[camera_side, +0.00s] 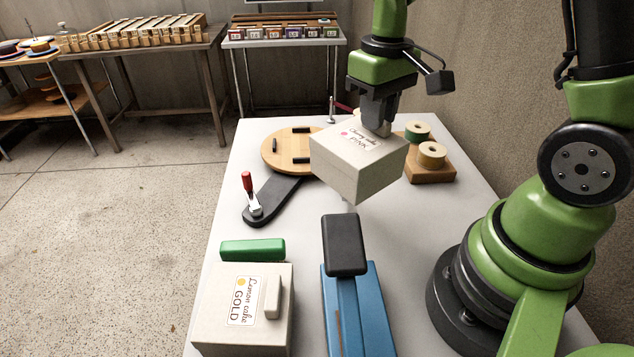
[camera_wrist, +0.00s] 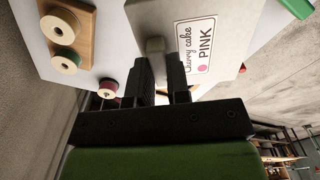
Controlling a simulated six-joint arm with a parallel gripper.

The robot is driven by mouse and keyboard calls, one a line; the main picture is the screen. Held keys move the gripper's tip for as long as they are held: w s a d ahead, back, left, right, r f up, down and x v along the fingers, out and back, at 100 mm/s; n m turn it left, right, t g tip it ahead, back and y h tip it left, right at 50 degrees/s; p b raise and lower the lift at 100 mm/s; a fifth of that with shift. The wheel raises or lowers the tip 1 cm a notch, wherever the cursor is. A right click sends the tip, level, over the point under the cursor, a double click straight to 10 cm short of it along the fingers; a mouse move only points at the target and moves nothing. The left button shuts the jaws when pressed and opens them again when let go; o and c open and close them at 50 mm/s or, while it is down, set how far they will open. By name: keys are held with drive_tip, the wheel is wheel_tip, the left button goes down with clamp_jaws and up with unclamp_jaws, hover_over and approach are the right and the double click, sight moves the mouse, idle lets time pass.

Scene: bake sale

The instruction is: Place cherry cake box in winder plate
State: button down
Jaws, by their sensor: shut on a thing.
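The white cherry cake box (camera_side: 350,170), with a "Cherry cake PINK" label, hangs tilted above the table in the side view. My gripper (camera_side: 378,128) is above it, shut on the knob on its top. In the wrist view, the box (camera_wrist: 228,25) and its label lie beyond my gripper (camera_wrist: 160,70), with the knob at the fingertips. The winder plate (camera_side: 276,158) is a round wooden disc with black pegs on a dark base with a red-handled crank (camera_side: 247,185). The box is to its right and near, and hides part of its right side.
A lemon cake box (camera_side: 222,325) stands at the table's front left, with a green block (camera_side: 252,250) behind it. A blue device with a black top (camera_side: 345,245) stands front centre. A wooden spool holder (camera_side: 430,174) is right of the held box. Shelves stand behind.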

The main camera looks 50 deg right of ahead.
sight(343, 139)
drive_tip(key=shift+n, duration=0.9)
drive_tip(key=a, duration=0.1)
drive_tip(key=w+a, duration=0.1)
drive_tip(key=a, duration=0.1)
drive_tip(key=w+a, duration=0.1)
drive_tip(key=a, duration=0.1)
drive_tip(key=shift+w+a, duration=0.15)
drive_tip(key=shift+w, duration=0.05)
drive_tip(key=w+d+r+m, duration=0.1)
drive_tip(key=w+d+m, duration=0.95)
drive_tip(key=w, duration=0.55)
wheel_tip(343, 139, down, 8)
drive_tip(key=d+n, duration=0.1)
drive_tip(key=shift+s+d+n, duration=0.15)
drive_tip(key=shift+d+n, duration=0.2)
drive_tip(key=shift+d, duration=0.05)
drive_tip(key=c, duration=1.1)
unclamp_jaws()
